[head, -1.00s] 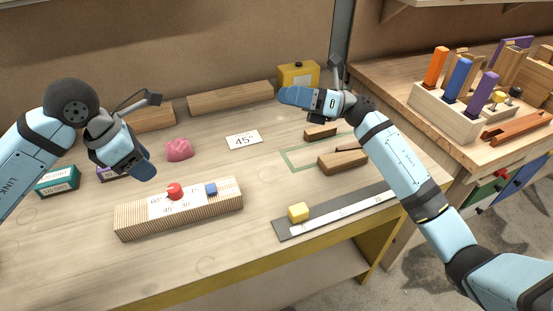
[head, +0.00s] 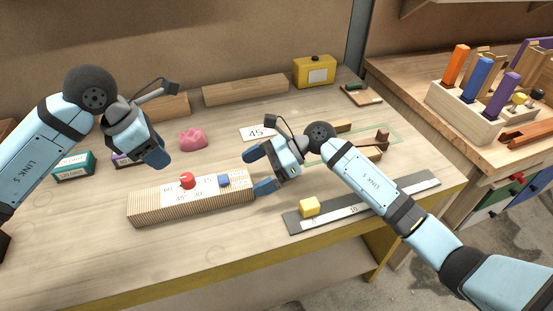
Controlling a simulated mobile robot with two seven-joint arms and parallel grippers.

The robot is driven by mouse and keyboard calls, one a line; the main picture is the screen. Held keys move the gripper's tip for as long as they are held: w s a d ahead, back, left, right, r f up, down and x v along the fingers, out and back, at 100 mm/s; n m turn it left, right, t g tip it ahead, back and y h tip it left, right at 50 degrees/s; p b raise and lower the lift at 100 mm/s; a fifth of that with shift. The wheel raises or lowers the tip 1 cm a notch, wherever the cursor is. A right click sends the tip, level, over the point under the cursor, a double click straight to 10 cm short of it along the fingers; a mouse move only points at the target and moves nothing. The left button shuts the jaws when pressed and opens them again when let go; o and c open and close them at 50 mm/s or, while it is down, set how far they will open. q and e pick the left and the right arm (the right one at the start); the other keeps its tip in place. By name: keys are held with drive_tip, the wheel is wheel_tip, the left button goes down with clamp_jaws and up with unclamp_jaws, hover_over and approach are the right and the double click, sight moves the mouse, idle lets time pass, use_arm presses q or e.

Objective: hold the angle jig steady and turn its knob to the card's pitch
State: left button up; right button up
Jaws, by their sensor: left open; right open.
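The angle jig (head: 150,205) is a ribbed wooden block on the bench, with a white scale plate on top marked with angles including 60, 45, 30 and 15. Its red knob (head: 187,180) stands left of the middle and a blue block (head: 224,180) sits near its right end. The white card (head: 257,134) behind it reads 45. My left gripper (head: 158,158) is open and empty, above and behind the jig's left part. My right gripper (head: 258,171) is open and empty, just beside the jig's right end.
A grey ruler strip (head: 370,204) with a yellow cube (head: 309,207) lies at the front right. A pink lump (head: 193,139), a teal box (head: 74,166) and a yellow box (head: 314,71) stand farther back. A wooden tool rack (head: 465,110) is on the right bench.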

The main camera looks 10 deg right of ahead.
sight(186, 177)
drive_tip(key=shift+x, duration=2.7)
drive_tip(key=c, duration=1.2)
use_arm(q)
drive_tip(key=shift+o, duration=1.1)
use_arm(e)
drive_tip(key=shift+c, duration=0.6)
use_arm(q)
drive_tip(key=shift+o, duration=0.4)
drive_tip(key=shift+a+r, duration=0.15)
drive_tip(key=shift+r, duration=0.05)
drive_tip(key=d+f+m, duration=0.1)
drive_tip(key=f, duration=0.2)
drive_tip(key=d+f, duration=0.1)
drive_tip(key=f, duration=0.2)
drive_tip(key=w+d+f+m, duration=0.1)
drive_tip(key=f, duration=0.2)
drive_tip(key=shift+d+f+m+g+h, duration=0.25)
drive_tip(key=shift+d+m+g+h, duration=0.05)
drive_tip(key=shift+d+g+h, duration=0.1)
drive_tip(key=c, duration=0.9)
